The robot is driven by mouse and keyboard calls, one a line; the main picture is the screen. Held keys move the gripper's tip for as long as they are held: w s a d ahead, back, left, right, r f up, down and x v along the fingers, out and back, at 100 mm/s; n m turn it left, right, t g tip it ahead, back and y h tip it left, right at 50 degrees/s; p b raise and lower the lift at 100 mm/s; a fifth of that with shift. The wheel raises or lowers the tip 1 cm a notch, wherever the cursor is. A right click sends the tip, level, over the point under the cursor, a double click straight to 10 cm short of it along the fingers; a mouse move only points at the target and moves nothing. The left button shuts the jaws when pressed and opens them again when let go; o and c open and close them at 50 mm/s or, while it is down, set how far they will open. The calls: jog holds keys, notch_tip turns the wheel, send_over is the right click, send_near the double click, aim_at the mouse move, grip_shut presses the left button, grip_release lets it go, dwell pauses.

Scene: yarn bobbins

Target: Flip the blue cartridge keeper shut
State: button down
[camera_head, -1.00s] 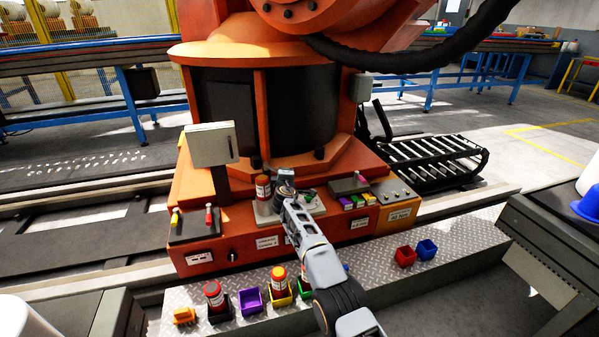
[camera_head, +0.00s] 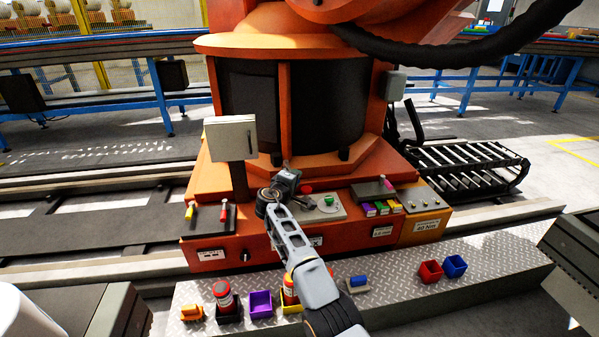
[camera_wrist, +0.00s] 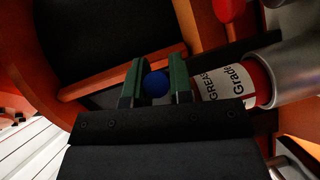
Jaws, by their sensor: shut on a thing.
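In the wrist view, my gripper (camera_wrist: 155,72) has its two green fingers closed on either side of a round blue knob (camera_wrist: 156,84), which I take to be the end of the blue cartridge keeper. The rest of the keeper is hidden. The arm and gripper hide the keeper and cartridge there.
Right of my gripper are a red button (camera_head: 305,188) and a green knob (camera_head: 328,200) on a pale panel. A grey box on a post (camera_head: 231,138) stands close left. Small levers (camera_head: 223,212) stand lower left.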

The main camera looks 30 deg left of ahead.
jog(key=shift+s+d+f, duration=0.1)
jog(key=shift+d+f, duration=0.1)
jog(key=shift+f, duration=0.1)
jog(key=c, duration=1)
grip_release()
jog(key=shift+r, duration=0.2)
jog(key=shift+s+a+r, duration=0.1)
jog(key=shift+s, duration=0.05)
